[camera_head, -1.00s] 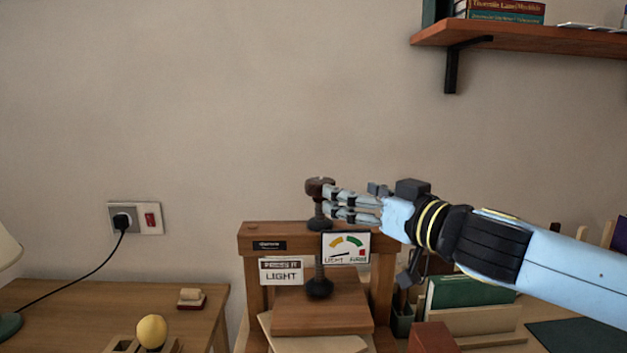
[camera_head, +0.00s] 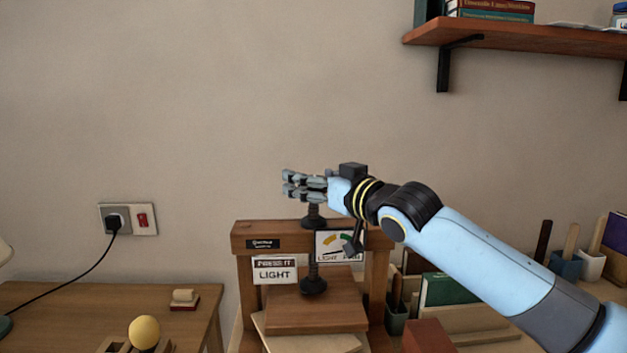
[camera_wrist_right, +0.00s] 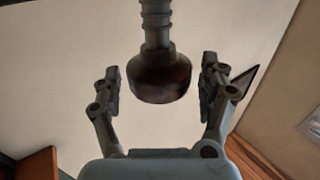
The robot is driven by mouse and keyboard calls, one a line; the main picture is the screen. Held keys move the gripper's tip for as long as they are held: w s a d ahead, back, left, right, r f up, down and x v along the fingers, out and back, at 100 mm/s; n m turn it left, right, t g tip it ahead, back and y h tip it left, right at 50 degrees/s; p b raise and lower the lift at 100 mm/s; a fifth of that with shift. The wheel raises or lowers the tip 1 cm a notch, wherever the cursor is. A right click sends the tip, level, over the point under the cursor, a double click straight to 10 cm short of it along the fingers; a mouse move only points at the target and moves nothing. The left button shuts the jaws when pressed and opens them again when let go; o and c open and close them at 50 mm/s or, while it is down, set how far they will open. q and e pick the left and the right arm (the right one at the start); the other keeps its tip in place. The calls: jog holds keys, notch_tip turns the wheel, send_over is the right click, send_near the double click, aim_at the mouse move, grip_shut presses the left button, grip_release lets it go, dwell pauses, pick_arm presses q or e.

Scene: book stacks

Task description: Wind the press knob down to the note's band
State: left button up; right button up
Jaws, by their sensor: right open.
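The wooden press (camera_head: 290,229) stands on the right-hand table. Its dark knob shows in the right wrist view (camera_wrist_right: 160,76), between the two spread fingers with a gap on each side. My right gripper (camera_head: 290,186) is open around the knob, reaching in from the right and hiding it in the head view. The dark screw (camera_head: 314,250) runs down to a pad on the wooden boards (camera_head: 316,310). The note (camera_head: 275,269) reads "PRESS IT LIGHT". The dial (camera_head: 327,243) has coloured bands and is partly covered by my wrist. My left gripper is out of view.
A yellow ball (camera_head: 144,331) and a small wooden-handled block (camera_head: 184,299) are on the left table. Green and tan books (camera_head: 445,290) and a reddish box (camera_head: 428,336) stand right of the press, below my arm. A shelf (camera_head: 500,37) juts out above.

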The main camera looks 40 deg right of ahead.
jog(key=c, duration=1.2)
jog(key=shift+a+r+m+h+p, duration=0.1)
jog(key=shift+m+h+p, duration=0.4)
jog(key=shift+h+p, duration=0.25)
jog(key=shift+h, duration=0.35)
jog(key=shift+w+m+h, duration=0.1)
jog(key=shift+m+h, duration=0.5)
jog(key=shift+f+m+h+b, duration=0.2)
jog(key=shift+m+h+b, duration=0.2)
jog(key=shift+h, duration=0.1)
jog(key=m+g+h+b, duration=0.1)
jog(key=h+b, duration=0.1)
jog(key=m+g+h+b, duration=0.1)
jog(key=m+h+b, duration=0.1)
jog(key=h+b, duration=0.1)
jog(key=shift+f+m+g, duration=0.15)
jog(key=shift+m+g, duration=0.15)
jog(key=shift+r+m+g+h+b, duration=0.25)
jog(key=shift+m+g+h+b, duration=0.5)
jog(key=shift+h+b, duration=0.6)
jog(key=shift+r, duration=0.1)
